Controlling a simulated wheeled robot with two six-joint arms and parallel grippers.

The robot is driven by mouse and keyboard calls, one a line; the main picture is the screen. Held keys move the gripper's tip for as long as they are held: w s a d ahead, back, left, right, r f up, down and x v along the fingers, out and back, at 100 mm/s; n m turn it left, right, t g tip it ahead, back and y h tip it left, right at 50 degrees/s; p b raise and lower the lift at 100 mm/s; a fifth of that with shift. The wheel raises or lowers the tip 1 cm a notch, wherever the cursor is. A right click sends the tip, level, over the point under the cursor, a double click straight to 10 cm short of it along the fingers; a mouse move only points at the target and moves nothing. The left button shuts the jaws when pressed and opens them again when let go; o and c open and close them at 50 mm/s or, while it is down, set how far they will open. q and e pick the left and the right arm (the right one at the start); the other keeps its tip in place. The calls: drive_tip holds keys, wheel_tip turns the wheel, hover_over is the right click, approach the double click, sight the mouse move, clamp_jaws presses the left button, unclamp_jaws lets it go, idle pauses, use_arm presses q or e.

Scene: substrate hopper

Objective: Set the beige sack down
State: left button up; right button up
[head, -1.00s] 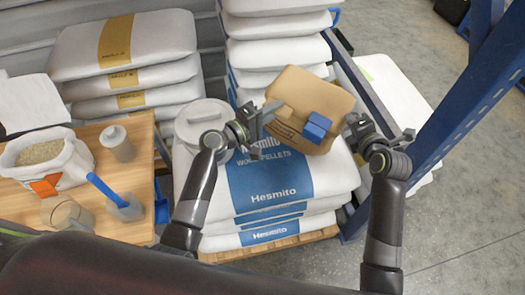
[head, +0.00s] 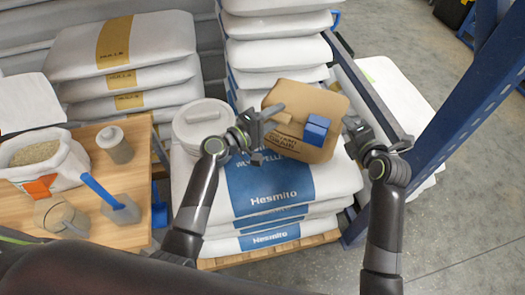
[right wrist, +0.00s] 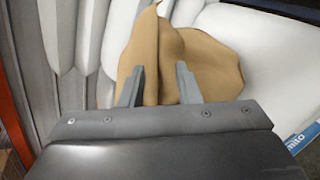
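The beige sack (head: 277,98), with a blue block-like piece (head: 316,130) on its face, is over the back of the top white pellet sack (head: 335,182), tilted in the head view. It appears to rest there, but its underside is hidden. My left gripper (head: 269,131) is at the sack's left edge, its fingers spread apart. My right gripper (head: 358,128) is at its right edge. In the right wrist view, the fingers of my right gripper (right wrist: 160,82) stand apart, with a fold of the beige sack (right wrist: 205,65) between and beyond them.
A stack of white sacks (head: 275,50) rises behind. A grey lidded bucket (head: 203,112) stands left of the beige sack. A blue rack post (head: 440,120) is close on the right. A wooden table (head: 140,155) with a scoop and open bag is left.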

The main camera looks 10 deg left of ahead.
use_arm(q)
drive_tip(key=o, duration=0.8)
drive_tip(key=shift+c, duration=0.2)
drive_tip(key=shift+a+f, duration=0.1)
drive_tip(key=shift+a, duration=0.05)
drive_tip(key=v, duration=1.1)
drive_tip(key=shift+s+a, duration=0.2)
drive_tip(key=shift+s, duration=0.2)
use_arm(e)
drive_tip(key=shift+o, duration=0.4)
drive_tip(key=o, duration=0.7)
drive_tip(key=shift+s+d, duration=0.1)
drive_tip(key=v, duration=1.2)
